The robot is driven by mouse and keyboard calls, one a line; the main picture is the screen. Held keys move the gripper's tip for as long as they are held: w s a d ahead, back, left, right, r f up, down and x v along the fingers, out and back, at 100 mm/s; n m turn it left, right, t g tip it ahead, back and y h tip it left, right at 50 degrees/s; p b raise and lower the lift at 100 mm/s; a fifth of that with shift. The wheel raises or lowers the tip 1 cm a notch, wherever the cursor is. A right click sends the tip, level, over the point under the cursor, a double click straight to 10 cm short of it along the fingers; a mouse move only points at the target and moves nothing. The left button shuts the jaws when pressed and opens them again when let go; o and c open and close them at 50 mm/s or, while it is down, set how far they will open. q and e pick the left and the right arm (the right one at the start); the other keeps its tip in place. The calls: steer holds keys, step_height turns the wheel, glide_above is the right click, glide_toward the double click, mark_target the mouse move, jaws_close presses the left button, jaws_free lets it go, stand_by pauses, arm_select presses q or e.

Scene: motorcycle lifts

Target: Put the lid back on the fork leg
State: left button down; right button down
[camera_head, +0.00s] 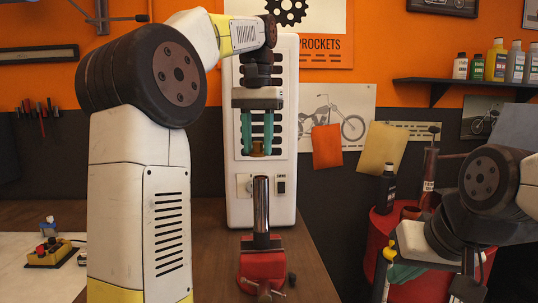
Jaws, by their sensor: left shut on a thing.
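The fork leg (261,210) is a shiny chrome tube standing upright in a red vise (262,262) on the wooden bench. My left gripper (257,146) has teal fingers pointing down, above the top of the fork leg. It is shut on a small brass-coloured lid (257,150), which is held apart from the tube with a gap below it. The fingers hide part of the lid. My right gripper (398,273) is low at the right, in front of a red drum; its fingers are only partly visible.
A white cabinet (288,170) stands behind the fork leg. The red drum (370,250) holds bottles at the right. A small yellow device (50,254) is on the left bench. A shelf (465,82) with bottles hangs on the wall. The wooden bench has free room around the vise.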

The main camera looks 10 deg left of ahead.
mark_target(261, 151)
arm_select(q)
steer(key=shift+w+d+r, duration=0.3)
steer(key=shift+w+r, duration=0.05)
steer(key=shift+r, duration=0.25)
steer(key=shift+f, duration=3.1)
steer(key=shift+f, duration=0.15)
steer(key=c, duration=0.9)
jaws_free()
steer(key=shift+o, duration=0.4)
steer(key=o, duration=0.4)
steer(key=shift+o, duration=0.2)
steer(key=shift+r, duration=3.5)
